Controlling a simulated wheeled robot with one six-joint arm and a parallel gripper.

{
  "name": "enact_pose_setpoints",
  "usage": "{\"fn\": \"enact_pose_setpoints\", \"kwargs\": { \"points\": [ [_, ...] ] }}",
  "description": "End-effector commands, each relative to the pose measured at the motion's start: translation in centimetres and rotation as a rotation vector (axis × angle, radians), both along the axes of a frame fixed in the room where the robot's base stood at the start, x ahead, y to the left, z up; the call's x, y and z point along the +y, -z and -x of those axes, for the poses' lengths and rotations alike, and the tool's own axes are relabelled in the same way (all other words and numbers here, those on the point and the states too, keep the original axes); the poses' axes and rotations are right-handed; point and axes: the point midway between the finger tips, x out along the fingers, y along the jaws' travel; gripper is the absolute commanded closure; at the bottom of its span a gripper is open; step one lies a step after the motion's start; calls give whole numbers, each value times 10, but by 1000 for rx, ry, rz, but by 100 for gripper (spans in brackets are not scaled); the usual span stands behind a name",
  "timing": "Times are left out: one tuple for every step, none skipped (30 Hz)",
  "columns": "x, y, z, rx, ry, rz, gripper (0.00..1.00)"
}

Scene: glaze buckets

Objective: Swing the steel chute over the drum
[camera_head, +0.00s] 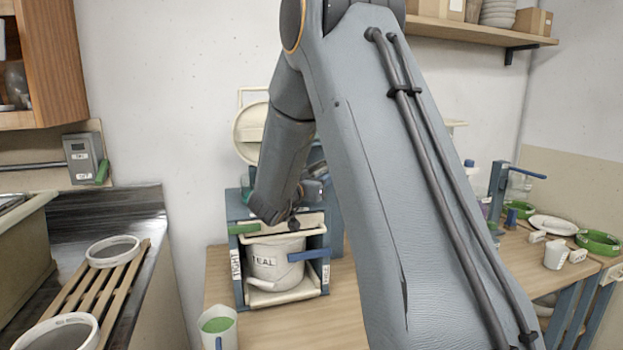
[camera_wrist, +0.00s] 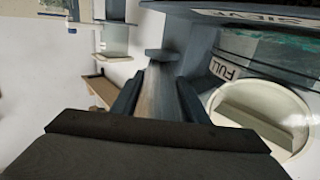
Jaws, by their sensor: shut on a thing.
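My gripper (camera_wrist: 157,98) shows in the wrist view with its two dark fingers on either side of a steel-grey bar (camera_wrist: 153,88). The bar runs away from me to a dark block (camera_wrist: 160,55) at its far end. I cannot tell how much of the steel chute this bar is. A round cream vessel (camera_wrist: 292,135) lies to the right of the fingers, beside a "FULL" label (camera_wrist: 223,69). In the head view my arm hides most of the gripper and whatever it holds. A white bucket marked TEAL (camera_head: 275,262) sits in a blue frame (camera_head: 236,262) below the wrist.
A green lever (camera_head: 243,229) and a blue lever (camera_head: 308,255) stick out at the frame. A pitcher with green contents (camera_head: 217,325) stands in front. A slatted rack (camera_head: 100,277) with pale rings is at left. Green rings (camera_head: 598,242) and a white cup (camera_head: 555,255) are at right.

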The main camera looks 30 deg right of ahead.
Motion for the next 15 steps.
{"fn": "enact_pose_setpoints", "kwargs": {
  "points": [
    [-1, -2, -1, -2, 5, 3, 100],
    [-2, -2, -1, -2, 9, 3, 100],
    [-3, -2, -1, -2, 13, 3, 100],
    [-3, -2, -1, -2, 15, 3, 100],
    [-4, -2, -1, -2, 16, 3, 100],
    [-4, -2, -1, -2, 17, 3, 100],
    [-4, -2, -1, -2, 18, 3, 100],
    [-4, -2, -1, -2, 18, 3, 100],
    [-4, -2, -1, -3, 17, 4, 100],
    [-4, -2, -1, -3, 17, 4, 100],
    [-4, -2, -1, -3, 17, 4, 100],
    [-4, -2, -1, -3, 17, 4, 100],
    [-4, -2, -1, -3, 17, 4, 100],
    [-4, -3, -1, -3, 17, 4, 100],
    [-4, -3, -1, -4, 17, 3, 54]
  ]
}}
